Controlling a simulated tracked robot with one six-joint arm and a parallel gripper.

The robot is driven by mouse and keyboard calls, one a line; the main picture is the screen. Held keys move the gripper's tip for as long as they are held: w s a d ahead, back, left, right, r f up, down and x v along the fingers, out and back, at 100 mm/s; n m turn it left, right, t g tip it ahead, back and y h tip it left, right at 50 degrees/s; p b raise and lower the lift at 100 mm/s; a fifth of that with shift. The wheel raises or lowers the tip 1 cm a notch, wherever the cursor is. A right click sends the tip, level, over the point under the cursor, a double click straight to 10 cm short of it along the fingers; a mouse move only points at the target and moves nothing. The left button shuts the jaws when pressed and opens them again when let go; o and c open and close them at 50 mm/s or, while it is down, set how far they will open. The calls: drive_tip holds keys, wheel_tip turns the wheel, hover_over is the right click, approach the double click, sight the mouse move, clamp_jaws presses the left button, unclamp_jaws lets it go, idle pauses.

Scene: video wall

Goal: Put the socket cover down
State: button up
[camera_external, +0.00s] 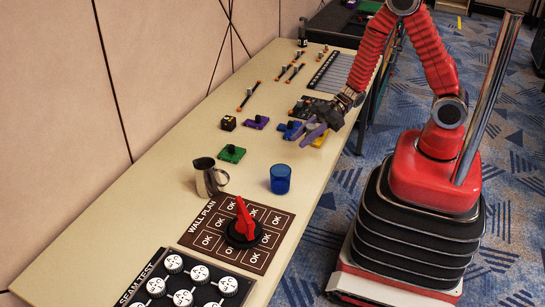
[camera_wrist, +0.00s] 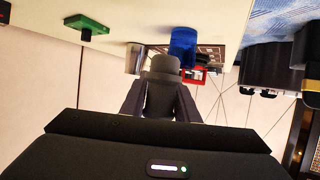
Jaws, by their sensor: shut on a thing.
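My gripper (camera_external: 318,126) is low over the right side of the long table, near its edge. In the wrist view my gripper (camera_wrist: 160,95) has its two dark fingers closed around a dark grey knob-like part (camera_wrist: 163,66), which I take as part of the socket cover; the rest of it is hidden. Small plates with dark knobs lie on the table: a green one (camera_external: 232,154), a purple one (camera_external: 256,122) and a blue one (camera_external: 290,131). A yellow piece (camera_external: 321,140) shows partly behind my gripper. I cannot tell whether the held cover touches the table.
A metal jug (camera_external: 208,177), a blue cup (camera_external: 280,179) and a red dial on the wall plan board (camera_external: 275,218) stand nearer the camera. A small black-and-yellow box (camera_external: 228,123) and thin rods (camera_external: 248,95) lie farther left and back. The table's left strip is clear.

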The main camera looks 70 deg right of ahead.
drive_tip(key=w+a+r+m+t+h, duration=0.1)
drive_tip(key=w+a+m+t+h, duration=0.3)
drive_tip(key=w, duration=0.6)
drive_tip(key=w+d+m+t+h, duration=0.2)
drive_tip(key=w+d+m+h, duration=0.4)
drive_tip(key=d, duration=0.3)
drive_tip(key=shift+w+d+f+m+t+h, duration=0.3)
drive_tip(key=shift+w+f+m+h, duration=0.1)
drive_tip(key=shift+m+h, duration=0.4)
hover_over(265, 148)
drive_tip(key=shift+d+f, duration=0.15)
drive_tip(key=shift+f, duration=2.75)
drive_tip(key=shift+f, duration=2.1)
